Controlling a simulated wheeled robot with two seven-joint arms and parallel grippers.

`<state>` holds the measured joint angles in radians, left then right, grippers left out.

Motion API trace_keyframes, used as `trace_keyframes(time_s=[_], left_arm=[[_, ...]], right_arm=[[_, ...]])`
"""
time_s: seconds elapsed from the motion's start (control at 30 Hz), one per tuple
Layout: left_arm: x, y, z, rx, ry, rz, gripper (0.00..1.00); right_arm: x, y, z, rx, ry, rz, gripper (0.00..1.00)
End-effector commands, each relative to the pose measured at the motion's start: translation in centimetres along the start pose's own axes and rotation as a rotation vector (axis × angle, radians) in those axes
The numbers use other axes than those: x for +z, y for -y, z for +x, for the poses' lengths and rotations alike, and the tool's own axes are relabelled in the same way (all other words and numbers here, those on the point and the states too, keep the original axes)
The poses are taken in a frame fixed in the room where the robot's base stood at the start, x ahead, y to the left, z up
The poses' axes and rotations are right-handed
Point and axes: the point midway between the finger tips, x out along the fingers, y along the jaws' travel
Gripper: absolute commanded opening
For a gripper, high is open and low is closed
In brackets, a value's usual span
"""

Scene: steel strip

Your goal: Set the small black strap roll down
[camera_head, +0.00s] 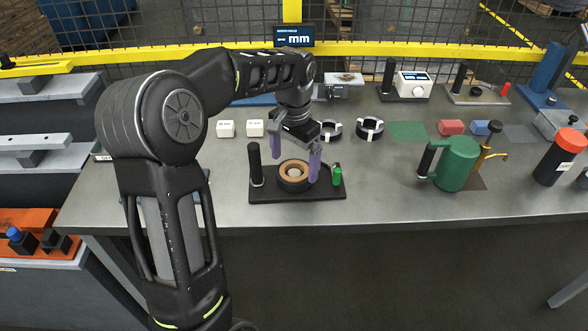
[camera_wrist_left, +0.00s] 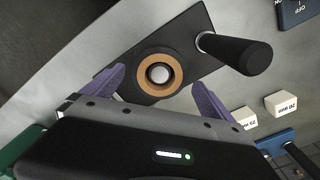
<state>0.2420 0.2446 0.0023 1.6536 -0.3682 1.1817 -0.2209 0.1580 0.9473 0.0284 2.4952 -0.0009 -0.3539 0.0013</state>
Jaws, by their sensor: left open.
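My left gripper (camera_head: 296,160) is open, its two purple fingers pointing down above a black stand plate (camera_head: 325,191). Between and below the fingers is a round piece with a tan ring on top (camera_head: 284,170) and a black lower part, around a pale centre post. I cannot tell for sure whether this is the small black strap roll. In the left wrist view the tan ring (camera_wrist_left: 142,83) lies around a pale round post, between the open fingers (camera_wrist_left: 157,80) and apart from them. Two black-and-white rings (camera_head: 369,128) lie on the bench behind. My right gripper is out of view.
Two white blocks (camera_head: 255,128) sit behind left. A green can (camera_head: 456,163) is to the right. Bare bench (camera_head: 385,185) lies between plate and can.

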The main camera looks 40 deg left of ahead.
Motion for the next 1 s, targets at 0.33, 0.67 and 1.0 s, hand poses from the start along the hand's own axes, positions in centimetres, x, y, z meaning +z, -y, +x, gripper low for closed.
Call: trace_keyframes(time_s=[0.33, 0.67, 1.0], left_arm=[[0.0, 0.0, -4.1, 0.001, -0.001, 0.0, 0.97], [0.0, 0.0, -4.1, 0.001, 0.0, 0.0, 0.97], [0.0, 0.0, -4.1, 0.001, 0.0, 0.0, 0.97]], right_arm=[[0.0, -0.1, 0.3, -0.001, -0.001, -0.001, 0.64], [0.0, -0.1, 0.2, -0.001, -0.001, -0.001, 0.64], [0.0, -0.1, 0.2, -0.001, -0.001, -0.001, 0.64]])
